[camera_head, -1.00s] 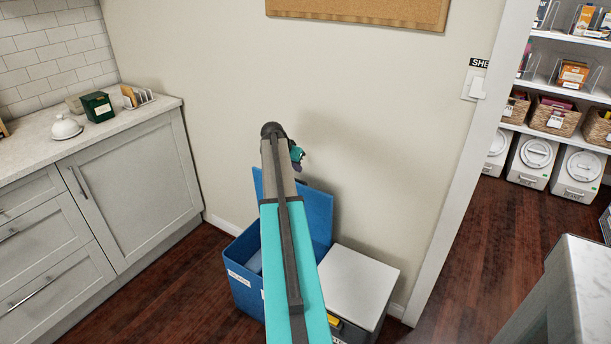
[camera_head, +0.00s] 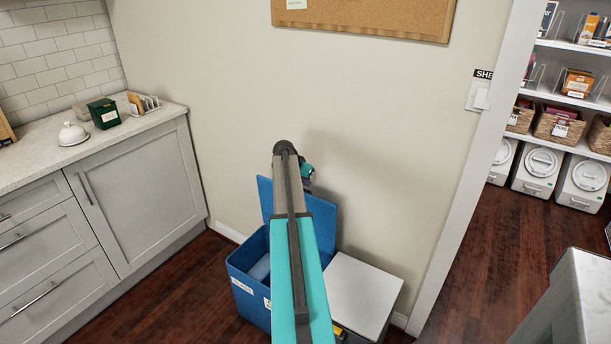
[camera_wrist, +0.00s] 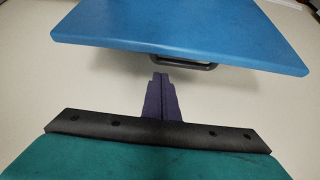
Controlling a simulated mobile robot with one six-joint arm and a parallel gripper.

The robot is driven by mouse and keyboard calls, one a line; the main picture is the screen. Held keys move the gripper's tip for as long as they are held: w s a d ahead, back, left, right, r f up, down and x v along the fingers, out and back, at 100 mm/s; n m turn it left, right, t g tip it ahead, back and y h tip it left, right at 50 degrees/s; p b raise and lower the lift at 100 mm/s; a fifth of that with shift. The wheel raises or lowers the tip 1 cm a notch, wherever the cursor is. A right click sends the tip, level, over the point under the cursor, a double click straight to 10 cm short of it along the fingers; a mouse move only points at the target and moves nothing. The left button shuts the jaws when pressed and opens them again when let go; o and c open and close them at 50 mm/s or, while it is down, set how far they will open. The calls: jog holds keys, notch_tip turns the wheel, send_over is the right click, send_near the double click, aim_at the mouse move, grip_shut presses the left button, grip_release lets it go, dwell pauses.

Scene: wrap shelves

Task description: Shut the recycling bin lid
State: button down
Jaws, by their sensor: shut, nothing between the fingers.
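The blue recycling bin (camera_head: 248,310) stands on the floor against the wall, with white labels on its front. Its blue lid (camera_head: 322,219) is up, standing open at the back of the bin near the wall. In the wrist view the lid (camera_wrist: 190,27) fills the top, with a dark handle (camera_wrist: 185,65) under its edge. My gripper (camera_head: 309,188) is by the top edge of the lid, partly hidden behind my arm. In the wrist view its purple fingers (camera_wrist: 161,80) are together and empty, just below the handle. I cannot tell whether they touch it.
A white-topped bin (camera_head: 365,290) stands directly right of the blue bin. Grey cabinets with a counter (camera_head: 110,150) are at left. A marble-topped unit (camera_head: 585,285) is at lower right. A doorway to pantry shelves (camera_head: 570,95) is at right. Dark floor is free between.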

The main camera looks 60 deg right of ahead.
jog(key=shift+x, duration=2.1)
